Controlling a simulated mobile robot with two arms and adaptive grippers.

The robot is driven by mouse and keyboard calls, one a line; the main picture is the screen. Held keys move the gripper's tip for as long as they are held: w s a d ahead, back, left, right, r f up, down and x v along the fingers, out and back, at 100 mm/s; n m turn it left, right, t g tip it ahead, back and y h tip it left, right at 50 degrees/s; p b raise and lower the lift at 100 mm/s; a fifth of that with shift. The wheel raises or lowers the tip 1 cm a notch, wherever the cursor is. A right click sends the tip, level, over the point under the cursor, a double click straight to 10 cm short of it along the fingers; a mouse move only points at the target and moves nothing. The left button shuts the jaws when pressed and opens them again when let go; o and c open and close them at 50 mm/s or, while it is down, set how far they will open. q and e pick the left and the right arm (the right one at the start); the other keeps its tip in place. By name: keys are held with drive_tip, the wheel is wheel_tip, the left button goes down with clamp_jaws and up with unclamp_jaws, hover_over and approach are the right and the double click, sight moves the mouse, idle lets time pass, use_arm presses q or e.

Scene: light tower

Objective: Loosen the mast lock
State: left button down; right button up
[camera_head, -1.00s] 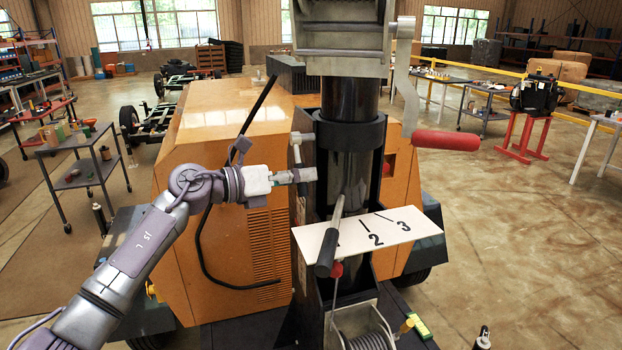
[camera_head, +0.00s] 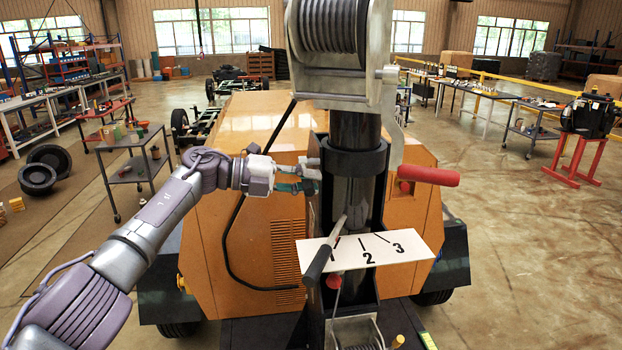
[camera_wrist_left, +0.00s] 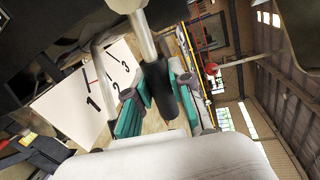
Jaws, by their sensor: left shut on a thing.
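The mast (camera_head: 352,190) stands upright in a black collar in the head view. A short metal bar with a dark grip, which looks like the mast lock handle (camera_wrist_left: 158,88), sits at the mast's left side. My left gripper (camera_head: 308,178) reaches it from the left. In the wrist view its teal-padded fingers (camera_wrist_left: 155,98) lie on both sides of the dark grip and are shut on it. The gripper hides most of the handle in the head view. My right gripper is not in view.
A white plate (camera_head: 408,246) marked 1, 2, 3 juts out below, with a black-gripped lever (camera_head: 320,262) across its left end near 1. A red crank handle (camera_head: 428,176) sticks out right of the mast. The orange housing (camera_head: 230,215) stands behind my arm.

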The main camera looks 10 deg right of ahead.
use_arm(q)
drive_tip(key=shift+r+n+p, duration=0.5)
drive_tip(key=shift+r, duration=0.05)
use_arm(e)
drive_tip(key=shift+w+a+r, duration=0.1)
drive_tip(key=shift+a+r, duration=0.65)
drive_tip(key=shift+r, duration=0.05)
use_arm(q)
drive_tip(key=shift+r, duration=0.1)
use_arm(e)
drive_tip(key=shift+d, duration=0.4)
use_arm(q)
drive_tip(key=c, duration=1)
unclamp_jaws()
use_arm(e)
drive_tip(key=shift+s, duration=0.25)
use_arm(q)
drive_tip(key=a, duration=0.4)
drive_tip(key=a+r, duration=0.1)
drive_tip(key=a, duration=0.2)
drive_tip(key=a+r, duration=0.1)
drive_tip(key=a, duration=0.3)
drive_tip(key=shift+s+a+r, duration=0.1)
drive_tip(key=shift+s+a, duration=0.1)
drive_tip(key=shift+a, duration=0.15)
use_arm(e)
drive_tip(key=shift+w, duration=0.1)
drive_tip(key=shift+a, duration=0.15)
